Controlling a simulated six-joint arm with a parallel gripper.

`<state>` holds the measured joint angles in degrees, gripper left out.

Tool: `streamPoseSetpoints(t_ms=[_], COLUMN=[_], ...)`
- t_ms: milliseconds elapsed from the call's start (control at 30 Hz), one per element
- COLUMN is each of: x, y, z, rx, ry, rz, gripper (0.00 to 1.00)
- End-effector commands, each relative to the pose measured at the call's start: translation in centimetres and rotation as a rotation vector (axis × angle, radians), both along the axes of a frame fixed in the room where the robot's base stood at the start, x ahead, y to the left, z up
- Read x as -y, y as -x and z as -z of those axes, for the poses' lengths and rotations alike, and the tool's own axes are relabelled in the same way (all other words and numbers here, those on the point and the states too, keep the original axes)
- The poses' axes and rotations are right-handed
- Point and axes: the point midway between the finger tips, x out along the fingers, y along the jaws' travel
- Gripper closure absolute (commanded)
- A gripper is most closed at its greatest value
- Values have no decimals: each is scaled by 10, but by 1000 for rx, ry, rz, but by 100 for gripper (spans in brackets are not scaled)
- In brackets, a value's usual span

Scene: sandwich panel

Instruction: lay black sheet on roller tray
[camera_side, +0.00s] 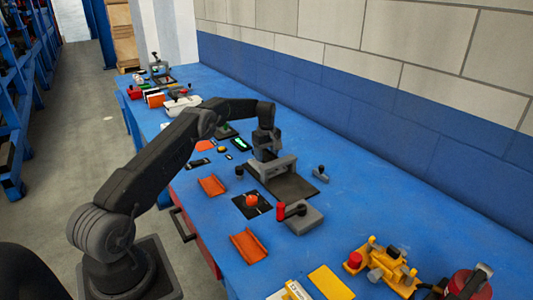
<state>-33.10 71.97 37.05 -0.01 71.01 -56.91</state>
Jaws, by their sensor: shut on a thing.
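My gripper (265,150) is at the end of the arm, pointing down over the roller tray. It is shut on a thin dark piece, which I take to be the black sheet (265,156); most of it blends with the dark jaws. The roller tray (298,190) is a dark flat plate with a grey roller bridge across its left end, standing on the blue bench. The sheet is at or just above the far side of the grey bridge. I cannot tell whether it touches the tray.
Two orange trays (212,185) (248,245) and a black square with an orange-red knob (252,204) lie in front. A grey block with a red handle (300,216) and a small grey knob (320,173) are nearby. A yellow clamp device (385,265) stands at front right. The wall side is clear.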

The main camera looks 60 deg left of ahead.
Motion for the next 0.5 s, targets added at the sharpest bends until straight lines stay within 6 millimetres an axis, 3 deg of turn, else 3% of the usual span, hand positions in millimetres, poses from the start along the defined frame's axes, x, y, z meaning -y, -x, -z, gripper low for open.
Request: streamPoseSetpoints(t_ms=[500], x=[0], y=[0], z=[7], rx=[1], ry=[-1], rz=[0], gripper=[61])
